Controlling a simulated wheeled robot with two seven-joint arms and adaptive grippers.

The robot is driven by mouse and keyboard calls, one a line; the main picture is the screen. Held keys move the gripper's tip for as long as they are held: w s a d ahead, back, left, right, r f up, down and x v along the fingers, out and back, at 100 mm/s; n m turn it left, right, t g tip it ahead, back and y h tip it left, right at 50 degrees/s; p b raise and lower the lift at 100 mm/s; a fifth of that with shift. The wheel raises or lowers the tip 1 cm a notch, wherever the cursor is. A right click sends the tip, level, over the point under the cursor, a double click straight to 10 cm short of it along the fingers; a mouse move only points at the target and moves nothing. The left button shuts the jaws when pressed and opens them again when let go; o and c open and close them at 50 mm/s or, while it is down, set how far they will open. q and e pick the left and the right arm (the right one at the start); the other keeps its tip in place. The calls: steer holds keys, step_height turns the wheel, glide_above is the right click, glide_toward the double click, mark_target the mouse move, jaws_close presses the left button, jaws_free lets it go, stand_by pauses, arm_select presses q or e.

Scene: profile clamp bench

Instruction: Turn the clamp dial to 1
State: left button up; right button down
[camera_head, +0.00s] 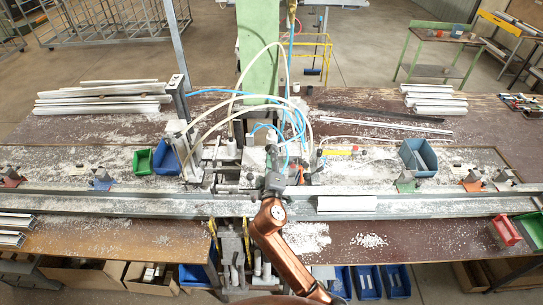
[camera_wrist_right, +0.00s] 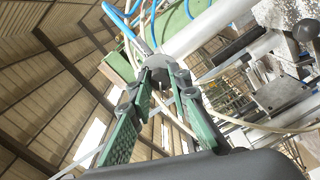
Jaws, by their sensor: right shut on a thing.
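The clamp dial (camera_wrist_right: 156,62) shows in the right wrist view as a small grey round part between my fingertips, in front of a pale cylinder. Its number marks cannot be read. My right gripper (camera_wrist_right: 162,76) has green-padded fingers that close in on the dial from both sides, and it is shut on it. In the head view my right gripper (camera_head: 274,181) is at the clamp unit in the middle of the bench, at the end of my copper-coloured arm. There the gripper and wrist hide the dial. My left gripper is in neither view.
A long metal rail (camera_head: 130,206) crosses the bench. A white profile piece (camera_head: 346,204) lies right of my arm. Blue and cream hoses arch over the clamp unit beside a green column (camera_head: 258,45). A blue bin (camera_head: 418,156) stands at right.

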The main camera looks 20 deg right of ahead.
steer(key=shift+n, duration=0.6)
steer(key=c, duration=1.8)
jaws_free()
steer(key=v, duration=1.2)
